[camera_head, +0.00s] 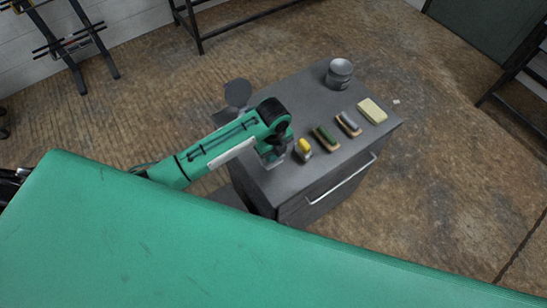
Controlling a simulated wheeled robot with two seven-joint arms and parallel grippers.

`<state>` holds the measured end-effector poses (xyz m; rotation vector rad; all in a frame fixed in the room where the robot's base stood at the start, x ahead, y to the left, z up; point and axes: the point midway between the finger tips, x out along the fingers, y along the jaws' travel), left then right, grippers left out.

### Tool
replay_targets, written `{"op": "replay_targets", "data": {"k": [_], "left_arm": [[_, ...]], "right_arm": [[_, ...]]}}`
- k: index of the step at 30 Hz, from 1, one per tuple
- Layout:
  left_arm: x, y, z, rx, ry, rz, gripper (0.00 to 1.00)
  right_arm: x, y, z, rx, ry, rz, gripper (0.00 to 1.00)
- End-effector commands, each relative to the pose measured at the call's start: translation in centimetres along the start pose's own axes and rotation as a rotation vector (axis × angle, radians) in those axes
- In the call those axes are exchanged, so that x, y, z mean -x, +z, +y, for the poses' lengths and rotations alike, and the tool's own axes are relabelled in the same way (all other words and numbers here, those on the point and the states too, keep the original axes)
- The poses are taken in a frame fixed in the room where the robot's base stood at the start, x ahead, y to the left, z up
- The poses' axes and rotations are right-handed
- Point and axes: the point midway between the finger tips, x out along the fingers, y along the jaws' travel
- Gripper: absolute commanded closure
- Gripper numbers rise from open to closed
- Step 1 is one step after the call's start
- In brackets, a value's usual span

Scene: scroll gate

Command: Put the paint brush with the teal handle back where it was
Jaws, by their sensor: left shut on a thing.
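My left gripper (272,157) is over the left front part of the grey cabinet top (290,100). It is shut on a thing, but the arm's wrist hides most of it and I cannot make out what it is. No teal handle shows clearly. A small item with a yellow top (304,146) is on the cabinet just right of the gripper. I cannot tell whether they touch. My right gripper is not in view.
To the right stand a green-topped brush (325,138), a grey-topped brush (349,123) and a pale yellow block (372,110). A metal can (339,73) stands at the back. A large green surface (180,240) fills the foreground. The back left cabinet top is clear.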

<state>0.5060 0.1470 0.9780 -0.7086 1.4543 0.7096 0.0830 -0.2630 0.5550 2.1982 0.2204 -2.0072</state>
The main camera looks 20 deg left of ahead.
Motion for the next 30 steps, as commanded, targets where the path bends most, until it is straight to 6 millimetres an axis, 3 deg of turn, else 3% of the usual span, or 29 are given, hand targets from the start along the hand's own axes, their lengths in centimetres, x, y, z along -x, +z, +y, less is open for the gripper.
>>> {"op": "replay_targets", "data": {"k": [13, 23, 24, 27, 30], "left_arm": [[-4.8, 0.0, -0.1, 0.001, 0.000, 0.001, 0.55], [-5.4, 0.0, -0.1, 0.000, -0.001, 0.000, 0.55], [-5.4, 0.0, -0.1, 0.000, -0.001, 0.000, 0.35], [-5.4, 0.0, -0.1, 0.000, -0.001, 0.000, 0.15], [-5.4, 0.0, -0.1, 0.000, -0.001, 0.000, 0.15]], "right_arm": [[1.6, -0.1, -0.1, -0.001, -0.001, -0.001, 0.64], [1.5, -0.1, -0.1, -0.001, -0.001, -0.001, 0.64], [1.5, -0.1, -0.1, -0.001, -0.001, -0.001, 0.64], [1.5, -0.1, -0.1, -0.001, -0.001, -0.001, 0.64], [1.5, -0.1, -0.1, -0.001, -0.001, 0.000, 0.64]]}}
